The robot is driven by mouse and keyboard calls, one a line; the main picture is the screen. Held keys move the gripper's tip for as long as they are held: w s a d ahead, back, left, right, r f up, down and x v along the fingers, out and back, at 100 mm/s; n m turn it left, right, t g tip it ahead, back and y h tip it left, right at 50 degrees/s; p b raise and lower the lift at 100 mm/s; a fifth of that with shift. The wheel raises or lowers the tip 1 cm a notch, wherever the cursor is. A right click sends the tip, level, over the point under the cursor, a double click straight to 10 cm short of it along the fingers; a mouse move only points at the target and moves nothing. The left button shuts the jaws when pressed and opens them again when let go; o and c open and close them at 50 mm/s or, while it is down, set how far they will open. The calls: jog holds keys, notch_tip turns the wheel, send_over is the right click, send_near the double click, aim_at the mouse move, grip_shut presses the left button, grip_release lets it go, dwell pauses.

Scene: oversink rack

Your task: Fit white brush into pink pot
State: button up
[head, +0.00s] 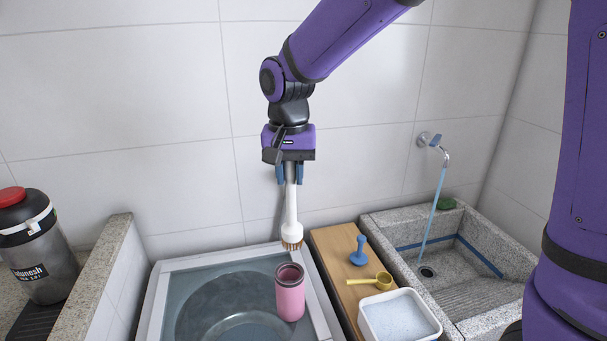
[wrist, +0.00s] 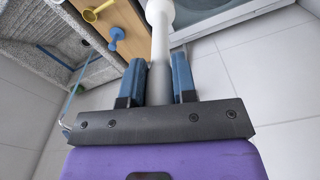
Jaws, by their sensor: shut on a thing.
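A white brush (head: 291,213) hangs bristles-down from my gripper (head: 290,177) in the head view. The gripper's blue fingers are shut on its grey handle. The brush also shows in the wrist view (wrist: 160,40) between the two fingers (wrist: 158,85), its far end cut off by the frame. A pink pot (head: 290,297) with a dark rim and open top stands upright at the right side of the glass-topped surface. In the head view the bristles are above the pot's mouth and apart from it. The pot does not show in the wrist view.
A wooden board (head: 335,251) right of the glass top (head: 181,299) holds a blue plunger-like tool (head: 358,254), a yellow scoop (head: 382,281) and a white tub (head: 368,325). A stone sink (head: 389,237) with a tap lies further right. A dark canister (head: 43,262) stands at left behind a low wall.

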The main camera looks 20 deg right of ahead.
jog(key=shift+s+a+r, duration=0.4)
jog(key=shift+s, duration=0.35)
jog(key=shift+s+a+r, duration=0.35)
jog(key=shift+s+r, duration=0.05)
jog(key=shift+s, duration=0.3)
send_near(288, 227)
jog(key=shift+s+a+f, duration=0.15)
jog(key=shift+s+f, duration=0.1)
jog(key=shift+s, duration=0.45)
jog(key=shift+s+a+f, duration=0.15)
jog(key=shift+s+f, duration=0.1)
jog(key=shift+s, duration=0.4)
jog(key=shift+f, duration=3.3)
jog(key=o, duration=1)
notch_tip(288, 227, up, 11)
jog(key=shift+f, duration=0.1)
